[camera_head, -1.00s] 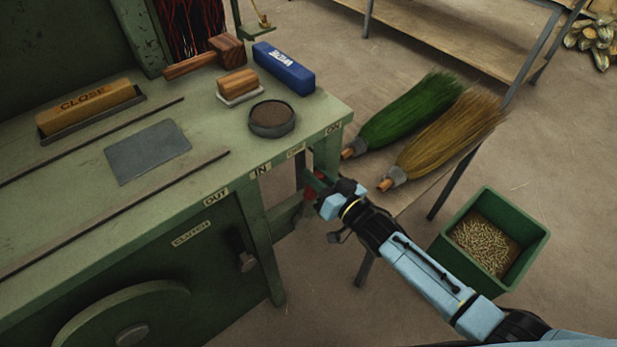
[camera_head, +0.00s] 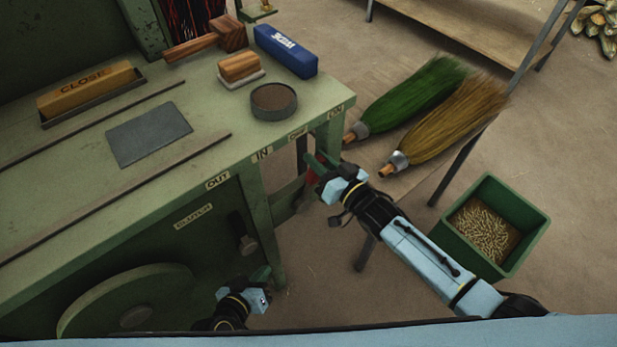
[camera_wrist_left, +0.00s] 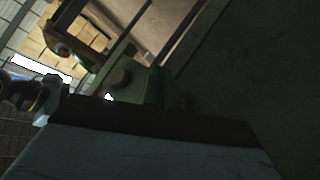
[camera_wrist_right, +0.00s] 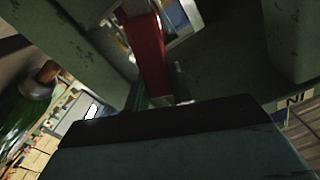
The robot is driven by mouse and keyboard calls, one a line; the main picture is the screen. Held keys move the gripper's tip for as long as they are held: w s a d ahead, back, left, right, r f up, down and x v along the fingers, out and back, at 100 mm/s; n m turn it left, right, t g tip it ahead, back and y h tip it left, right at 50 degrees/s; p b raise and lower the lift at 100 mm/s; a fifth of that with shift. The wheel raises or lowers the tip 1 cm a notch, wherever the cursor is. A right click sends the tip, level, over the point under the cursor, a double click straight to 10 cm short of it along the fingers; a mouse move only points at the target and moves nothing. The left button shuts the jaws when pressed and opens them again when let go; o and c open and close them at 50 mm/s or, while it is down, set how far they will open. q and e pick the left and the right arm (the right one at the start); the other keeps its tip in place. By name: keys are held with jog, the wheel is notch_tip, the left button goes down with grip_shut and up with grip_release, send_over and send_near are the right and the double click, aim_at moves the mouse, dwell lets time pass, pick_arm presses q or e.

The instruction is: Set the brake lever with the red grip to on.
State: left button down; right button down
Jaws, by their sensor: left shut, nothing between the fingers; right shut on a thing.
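In the right wrist view the red grip (camera_wrist_right: 148,55) runs down between the green fingers (camera_wrist_right: 158,92). My left gripper (camera_head: 262,274) is shut and empty, low in front of the bench near the clutch lever (camera_head: 244,240). The left wrist view is dark around its fingers (camera_wrist_left: 162,88).
The green bench (camera_head: 75,205) carries a CLOSE block (camera_head: 88,90), a blue block (camera_head: 286,52) and a round dish (camera_head: 274,101). Green (camera_head: 412,95) and tan (camera_head: 452,125) brooms lie behind my right gripper. A green bin (camera_head: 492,226) stands right of my right arm.

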aim_at(309, 180)
jog(key=shift+f, duration=0.1)
pick_arm(q)
jog(key=w+d+r+n+t+y, duration=0.2)
jog(key=d+r+n, duration=0.2)
jog(key=r+n, duration=0.45)
jog(key=w+d+r+n+t+y, duration=0.2)
jog(key=d+r+n, duration=0.25)
jog(key=r, duration=0.75)
jog(key=shift+d+x, duration=0.4)
jog(key=shift+x, duration=1.65)
jog(key=shift+d+x, duration=0.4)
jog(key=shift+x, duration=1.65)
jog(key=shift+d+x, duration=0.4)
jog(key=shift+x, duration=1.65)
jog(key=shift+d+f, duration=0.1)
